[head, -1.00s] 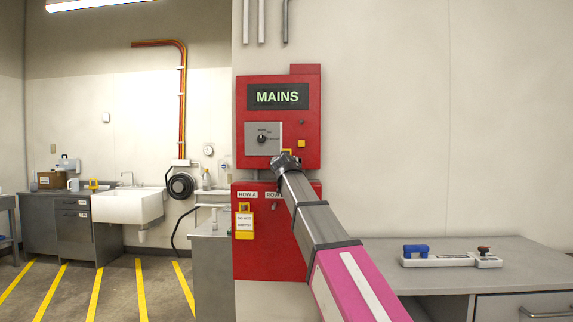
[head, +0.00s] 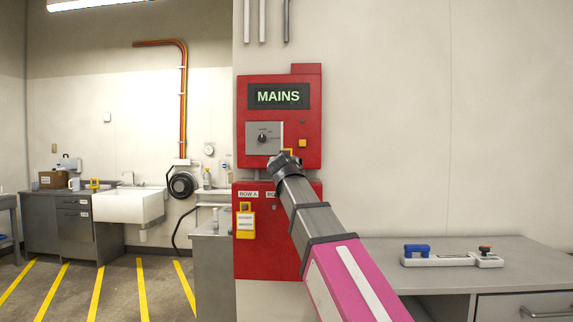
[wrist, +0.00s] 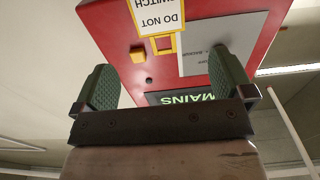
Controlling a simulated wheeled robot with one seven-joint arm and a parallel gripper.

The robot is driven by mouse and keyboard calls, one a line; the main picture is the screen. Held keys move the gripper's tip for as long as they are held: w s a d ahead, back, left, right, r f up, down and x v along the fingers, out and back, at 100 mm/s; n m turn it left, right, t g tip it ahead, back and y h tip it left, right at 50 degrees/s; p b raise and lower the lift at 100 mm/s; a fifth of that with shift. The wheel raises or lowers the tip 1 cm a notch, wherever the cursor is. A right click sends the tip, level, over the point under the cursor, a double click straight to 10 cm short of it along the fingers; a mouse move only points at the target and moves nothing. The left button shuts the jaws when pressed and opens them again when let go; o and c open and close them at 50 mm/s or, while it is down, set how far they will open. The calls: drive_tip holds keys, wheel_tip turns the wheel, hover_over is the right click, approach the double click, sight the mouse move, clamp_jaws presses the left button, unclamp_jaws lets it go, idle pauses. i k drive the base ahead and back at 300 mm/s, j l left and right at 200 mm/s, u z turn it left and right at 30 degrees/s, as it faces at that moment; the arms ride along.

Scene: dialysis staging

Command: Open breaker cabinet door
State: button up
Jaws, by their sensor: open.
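The red breaker cabinet is on the wall in the head view, in two parts. The upper box (head: 309,128) has a MAINS sign and a grey rotary switch plate (head: 263,138). The lower box (head: 262,264) has a ROW A label and a second label partly hidden by my arm; it looks closed. My gripper (head: 283,162) is in front of the upper box's lower edge. In the wrist view my gripper (wrist: 160,62) has its green pads spread with nothing between them. Beyond them is the upper box (wrist: 112,22), upside down, with a DO NOT SWITCH tag (wrist: 158,18).
A yellow tag (head: 245,222) hangs on the lower box's left side. A sink (head: 128,205) stands at left. Striped floor (head: 115,285) there is clear.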

sight(272, 255)
drive_tip(key=k+u, duration=0.15)
drive_tip(key=u, duration=0.15)
drive_tip(key=k+l+u, duration=0.1)
drive_tip(key=l+u, duration=0.15)
drive_tip(key=u, duration=0.15)
drive_tip(key=k+l+u, duration=0.15)
drive_tip(key=u, duration=0.2)
